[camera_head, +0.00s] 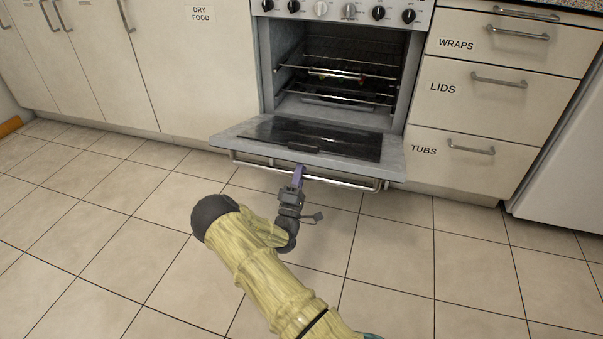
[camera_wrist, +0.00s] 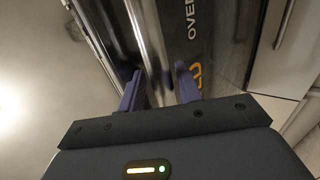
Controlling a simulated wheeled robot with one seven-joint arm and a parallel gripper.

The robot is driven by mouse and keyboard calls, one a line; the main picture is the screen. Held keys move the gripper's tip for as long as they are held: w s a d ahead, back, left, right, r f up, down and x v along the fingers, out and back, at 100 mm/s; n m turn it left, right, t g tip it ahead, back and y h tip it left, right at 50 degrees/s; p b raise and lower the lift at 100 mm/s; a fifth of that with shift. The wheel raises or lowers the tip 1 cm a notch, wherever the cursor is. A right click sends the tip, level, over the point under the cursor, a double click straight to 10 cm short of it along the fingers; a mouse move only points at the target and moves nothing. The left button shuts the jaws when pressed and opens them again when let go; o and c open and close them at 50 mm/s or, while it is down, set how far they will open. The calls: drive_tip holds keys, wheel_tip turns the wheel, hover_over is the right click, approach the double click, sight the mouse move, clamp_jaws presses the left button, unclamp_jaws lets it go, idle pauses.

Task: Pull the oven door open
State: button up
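The oven door (camera_head: 230,133) is swung down and lies nearly flat in front of the oven (camera_head: 343,60), with the cavity and wire racks showing. Its silver bar handle (camera_head: 345,183) runs along the door's front edge. My gripper (camera_head: 299,170) is at the middle of this handle, reaching it from the front. In the wrist view, the purple fingers of my gripper (camera_wrist: 160,88) stand apart. The handle bar (camera_wrist: 146,40) passes by the left finger and seems to run between the two. Whether a finger touches it is unclear.
White drawers (camera_head: 475,100) labelled WRAPS, LIDS and TUBS stand right of the oven. A white cabinet (camera_head: 205,70) marked DRY FOOD stands left. A white appliance (camera_head: 570,150) is at the far right. The tiled floor (camera_head: 120,220) in front is clear.

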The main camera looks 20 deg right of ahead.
drive_tip(key=shift+s+a+f+p, duration=0.15)
drive_tip(key=shift+s+a+p, duration=0.2)
drive_tip(key=shift+a, duration=0.1)
drive_tip(key=p+v, duration=0.5)
drive_tip(key=v, duration=1.1)
drive_tip(key=shift+f, duration=0.25)
drive_tip(key=shift+s+d, duration=0.1)
